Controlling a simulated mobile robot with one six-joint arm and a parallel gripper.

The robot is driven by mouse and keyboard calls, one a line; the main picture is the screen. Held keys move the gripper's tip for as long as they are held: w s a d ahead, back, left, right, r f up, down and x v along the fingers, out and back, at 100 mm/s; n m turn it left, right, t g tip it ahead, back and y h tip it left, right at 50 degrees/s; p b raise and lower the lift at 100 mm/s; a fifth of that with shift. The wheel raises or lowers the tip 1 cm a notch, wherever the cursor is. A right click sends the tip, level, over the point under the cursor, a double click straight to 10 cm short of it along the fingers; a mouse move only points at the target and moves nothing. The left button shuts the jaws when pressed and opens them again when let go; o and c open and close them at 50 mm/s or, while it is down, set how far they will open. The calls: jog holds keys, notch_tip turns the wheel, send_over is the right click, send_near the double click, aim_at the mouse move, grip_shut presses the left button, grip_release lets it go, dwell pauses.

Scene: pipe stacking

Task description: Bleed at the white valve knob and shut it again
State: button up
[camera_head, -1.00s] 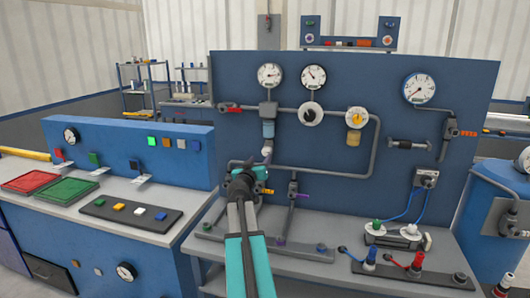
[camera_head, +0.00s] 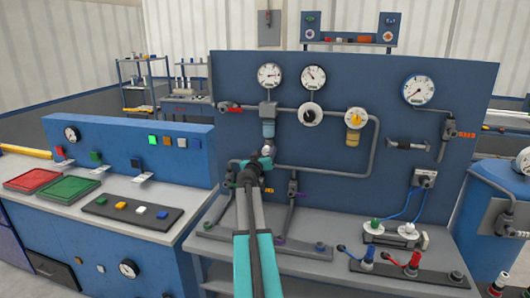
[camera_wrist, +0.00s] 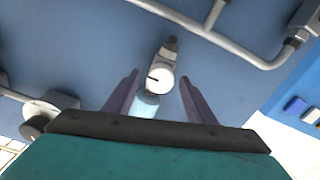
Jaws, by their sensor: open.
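The white valve knob (camera_head: 269,150) is small and round and sits just below the light blue bowl (camera_head: 268,130) on the panel's left pipework. In the wrist view the knob (camera_wrist: 159,78) shows a dark pointer mark on its face. My gripper (camera_head: 266,160) is at the panel, just below the knob in the head view. In the wrist view its two dark fingers stand apart, one on each side of the knob, with gaps between. The light blue bowl (camera_wrist: 147,104) shows behind the knob. My gripper hides part of the pipework below the knob.
A red-handled valve (camera_head: 231,107) is to the upper left. Orange-handled and purple-handled valves sit below.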

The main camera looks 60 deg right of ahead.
jog(key=shift+d, duration=0.1)
jog(key=c, duration=1)
jog(key=shift+c, duration=0.2)
jog(key=shift+f+n+b, duration=0.15)
jog(key=shift+n+b, duration=0.25)
jog(key=shift+b, duration=0.2)
jog(key=n+b, duration=0.2)
jog(key=shift+n, duration=0.3)
jog(key=n+b, duration=0.3)
jog(key=n, duration=0.1)
jog(key=shift+w+n, duration=0.1)
jog(key=shift+n, duration=0.2)
jog(key=n, duration=0.4)
jog(key=shift+n+b, duration=0.3)
jog(key=shift+n, duration=0.1)
jog(key=n, duration=0.5)
jog(key=shift+f+p, duration=0.15)
jog(key=shift+p, duration=0.2)
